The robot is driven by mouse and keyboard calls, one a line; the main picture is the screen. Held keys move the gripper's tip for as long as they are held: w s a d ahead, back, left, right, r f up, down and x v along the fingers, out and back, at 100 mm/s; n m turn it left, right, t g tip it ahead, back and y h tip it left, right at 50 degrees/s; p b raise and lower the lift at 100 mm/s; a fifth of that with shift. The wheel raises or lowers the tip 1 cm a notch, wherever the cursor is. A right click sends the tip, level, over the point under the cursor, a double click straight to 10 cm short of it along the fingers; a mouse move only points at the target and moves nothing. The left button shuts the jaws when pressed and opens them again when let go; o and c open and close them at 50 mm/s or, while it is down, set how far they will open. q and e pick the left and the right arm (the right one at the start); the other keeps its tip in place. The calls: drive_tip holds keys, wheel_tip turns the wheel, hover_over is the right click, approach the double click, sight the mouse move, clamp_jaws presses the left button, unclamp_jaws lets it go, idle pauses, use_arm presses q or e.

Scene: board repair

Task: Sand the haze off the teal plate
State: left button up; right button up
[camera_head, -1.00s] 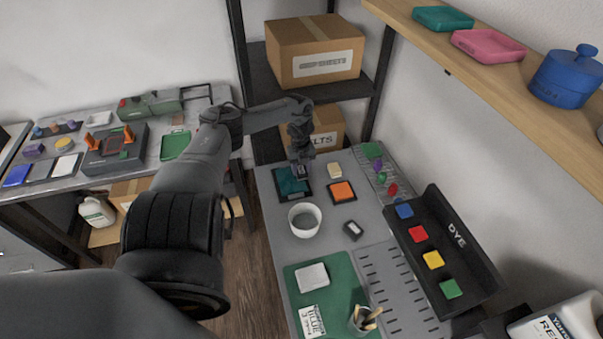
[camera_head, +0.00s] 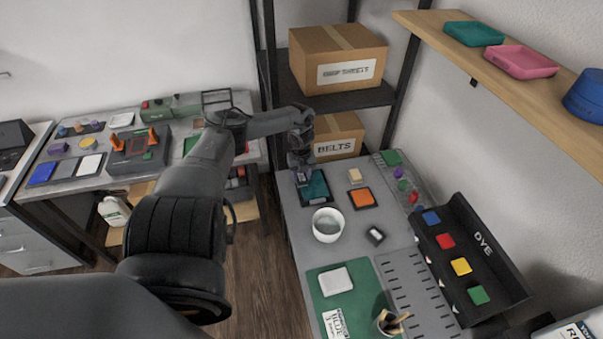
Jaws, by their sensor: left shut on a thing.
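The teal plate (camera_head: 315,188) lies in a dark holder at the far left of the grey bench. My left gripper (camera_head: 301,174) is directly over its upper left part. The gripper is shut on a small block whose details are mostly hidden by the fingers; I cannot tell for sure whether it touches the plate. Any haze on the plate is too small to make out. My right gripper is out of view.
A white bowl (camera_head: 327,226), an orange plate (camera_head: 362,197) and a cream block (camera_head: 355,175) stand near the teal plate. A dark DYE rack (camera_head: 485,275) with coloured blocks lines the right. A green mat (camera_head: 355,298) lies in front.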

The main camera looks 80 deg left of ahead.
use_arm(q)
drive_tip(key=shift+s+d+r+p, duration=0.1)
drive_tip(key=shift+s+r+p, duration=0.1)
drive_tip(key=shift+r+p, duration=0.35)
drive_tip(key=shift+s+d+r+p, duration=0.1)
drive_tip(key=shift+s+r+p, duration=0.15)
drive_tip(key=shift+r, duration=0.4)
drive_tip(key=shift+w+a+r+p, duration=0.15)
drive_tip(key=shift+w+r+p, duration=0.4)
drive_tip(key=shift+r+p, duration=0.3)
drive_tip(key=shift+s+r+p, duration=0.2)
drive_tip(key=shift+r+p, duration=0.4)
drive_tip(key=shift+r, duration=0.15)
drive_tip(key=shift+r+p, duration=1.15)
drive_tip(key=shift+r, duration=0.1)
